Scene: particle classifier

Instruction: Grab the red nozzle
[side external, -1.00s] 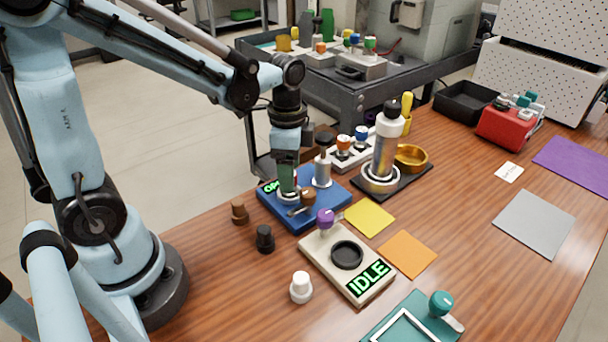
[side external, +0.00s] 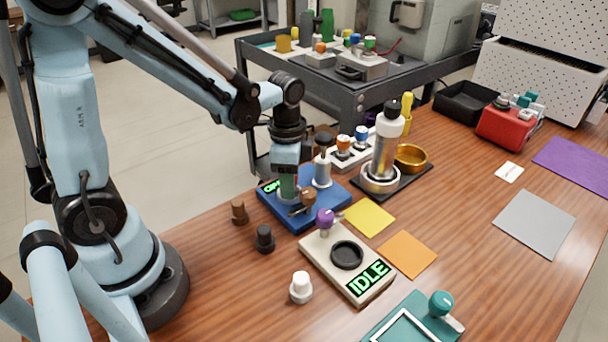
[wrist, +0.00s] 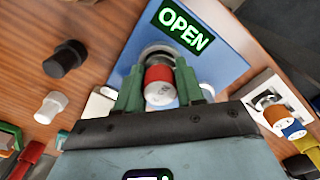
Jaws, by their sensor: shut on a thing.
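The red nozzle (wrist: 160,87) is in the wrist view, a short red cylinder with a pale grey end face. It sits at a round metal fitting on the blue base (wrist: 212,62). My gripper (wrist: 158,80) has its green fingers on either side of the nozzle and is shut on it. In the side external view my gripper (side external: 288,190) points down over the blue base (side external: 318,210). The nozzle is hidden there by the fingers. A green-lit sign (wrist: 180,25) on the base reads "OPEN".
A metal post with a dark top (side external: 322,168) and a brown-knobbed lever (side external: 307,198) stand close beside my gripper on the base. A beige "IDLE" unit (side external: 318,259) is in front. The right of the table has free room.

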